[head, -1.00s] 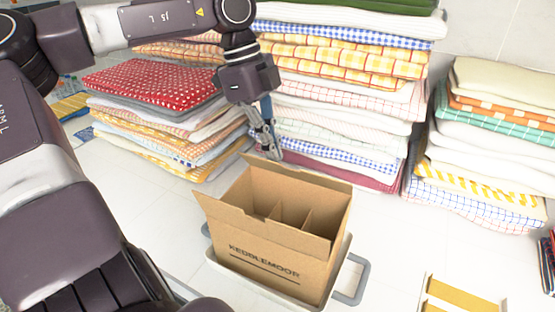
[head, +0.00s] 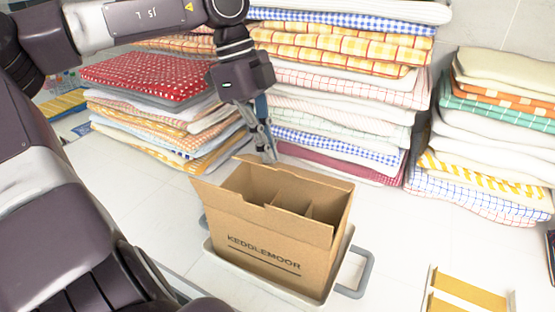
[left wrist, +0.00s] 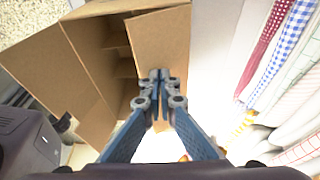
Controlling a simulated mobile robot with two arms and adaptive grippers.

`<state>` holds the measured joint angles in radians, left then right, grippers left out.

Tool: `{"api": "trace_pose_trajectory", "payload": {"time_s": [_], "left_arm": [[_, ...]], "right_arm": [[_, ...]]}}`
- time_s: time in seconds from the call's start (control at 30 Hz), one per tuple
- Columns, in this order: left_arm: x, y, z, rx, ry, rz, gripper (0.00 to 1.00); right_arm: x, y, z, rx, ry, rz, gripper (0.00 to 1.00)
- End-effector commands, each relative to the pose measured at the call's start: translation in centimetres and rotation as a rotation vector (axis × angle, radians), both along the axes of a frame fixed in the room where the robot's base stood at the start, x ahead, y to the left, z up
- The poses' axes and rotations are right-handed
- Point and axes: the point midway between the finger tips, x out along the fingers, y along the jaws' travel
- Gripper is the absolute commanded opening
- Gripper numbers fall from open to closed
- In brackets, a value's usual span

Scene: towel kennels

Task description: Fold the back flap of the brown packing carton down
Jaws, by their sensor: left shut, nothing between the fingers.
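The brown packing carton (head: 263,253) stands open on a pale tray, with dividers inside. Its front flap (head: 260,215) slants up and outward on the near side. Its back flap (head: 315,186) is raised along the far edge, by the towels. My left gripper (head: 271,158) is shut and empty, pointing down at the back flap's far side. In the left wrist view the shut fingertips (left wrist: 160,76) overlap the back flap (left wrist: 160,42); I cannot tell whether they touch it. The front flap (left wrist: 35,65) spreads left there. My right gripper is not in view.
A tall towel stack (head: 340,110) stands close behind the carton and my left gripper. More towels are stacked at left (head: 150,80) and right (head: 490,130). The tray's grey handle (head: 355,275) sticks out at right. A yellow-and-white item (head: 465,292) lies at lower right.

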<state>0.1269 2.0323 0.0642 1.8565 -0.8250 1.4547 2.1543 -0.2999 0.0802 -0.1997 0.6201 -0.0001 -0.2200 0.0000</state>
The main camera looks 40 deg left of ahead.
Motion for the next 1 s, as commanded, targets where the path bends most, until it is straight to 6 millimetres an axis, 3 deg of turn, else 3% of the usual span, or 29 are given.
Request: {"api": "trace_pose_trajectory", "payload": {"time_s": [0.67,1.0], "left_arm": [[0.0,0.0,-2.9,0.001,0.0,0.0,0.0],[0.0,0.0,-2.5,0.0,0.0,0.0,0.0]], "right_arm": [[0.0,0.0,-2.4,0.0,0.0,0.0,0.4],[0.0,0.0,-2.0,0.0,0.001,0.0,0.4]]}}
